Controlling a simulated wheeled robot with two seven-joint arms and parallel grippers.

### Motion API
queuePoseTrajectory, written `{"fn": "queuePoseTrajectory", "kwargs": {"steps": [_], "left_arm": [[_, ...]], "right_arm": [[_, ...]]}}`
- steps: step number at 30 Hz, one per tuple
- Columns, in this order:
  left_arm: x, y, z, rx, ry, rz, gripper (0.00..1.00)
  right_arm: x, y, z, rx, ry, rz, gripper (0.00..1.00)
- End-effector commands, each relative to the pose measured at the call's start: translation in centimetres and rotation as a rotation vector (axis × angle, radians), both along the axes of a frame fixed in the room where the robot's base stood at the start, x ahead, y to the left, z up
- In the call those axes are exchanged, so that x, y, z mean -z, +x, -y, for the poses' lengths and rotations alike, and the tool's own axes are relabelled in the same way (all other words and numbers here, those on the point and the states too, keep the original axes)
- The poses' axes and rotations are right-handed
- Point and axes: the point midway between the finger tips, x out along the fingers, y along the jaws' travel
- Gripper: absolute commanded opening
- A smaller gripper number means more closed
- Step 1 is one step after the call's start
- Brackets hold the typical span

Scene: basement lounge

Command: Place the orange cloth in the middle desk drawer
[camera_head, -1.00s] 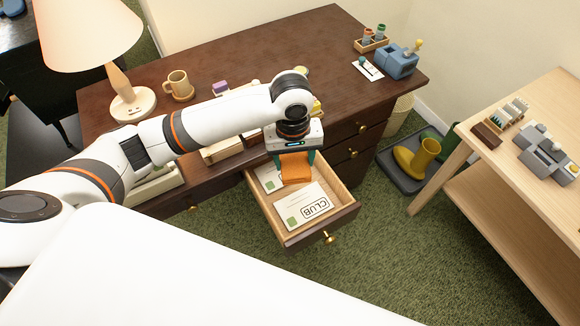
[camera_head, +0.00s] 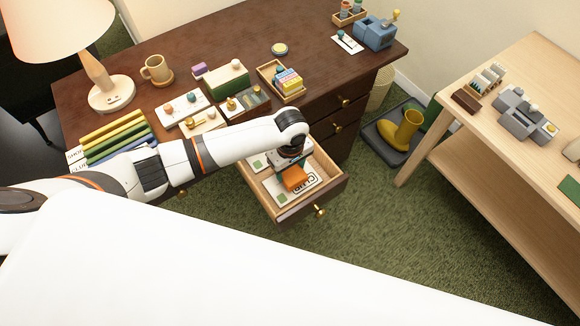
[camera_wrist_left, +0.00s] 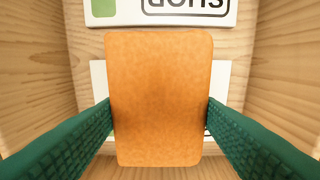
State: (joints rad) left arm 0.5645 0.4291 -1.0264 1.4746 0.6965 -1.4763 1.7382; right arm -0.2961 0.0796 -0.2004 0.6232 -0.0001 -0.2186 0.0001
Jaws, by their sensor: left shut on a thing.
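My left gripper (camera_head: 291,168) is shut on the orange cloth (camera_head: 295,179), which looks like a folded pad. In the left wrist view the cloth (camera_wrist_left: 160,97) sits between the two green fingers, over the drawer floor. The gripper and cloth are inside the drawer's outline; whether the cloth touches the cards I cannot tell. My right gripper is not in view.
The dark desk (camera_head: 222,55) carries a lamp (camera_head: 108,88), a mug (camera_head: 157,70), several small boxes and a blue device (camera_head: 375,33). Shut drawers are at its right. A light wood table (camera_head: 500,130) and yellow boots (camera_head: 408,130) on a tray stand at the right.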

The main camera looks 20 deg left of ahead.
Motion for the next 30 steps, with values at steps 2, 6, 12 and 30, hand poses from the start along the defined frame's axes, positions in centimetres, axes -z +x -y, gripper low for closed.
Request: {"fn": "queuePoseTrajectory", "kwargs": {"steps": [2,6,12,30], "left_arm": [[0.1,0.0,0.0,0.001,-0.001,0.002,0.41],[0.1,0.0,0.0,0.001,-0.001,0.002,0.41],[0.5,0.0,0.0,0.000,-0.001,0.000,0.41],[1.3,0.0,0.0,0.001,-0.001,0.001,0.81]], "right_arm": [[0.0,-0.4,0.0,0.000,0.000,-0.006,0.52],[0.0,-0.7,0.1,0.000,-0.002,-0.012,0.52],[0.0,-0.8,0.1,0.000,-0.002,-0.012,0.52],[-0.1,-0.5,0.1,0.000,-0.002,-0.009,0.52]]}}
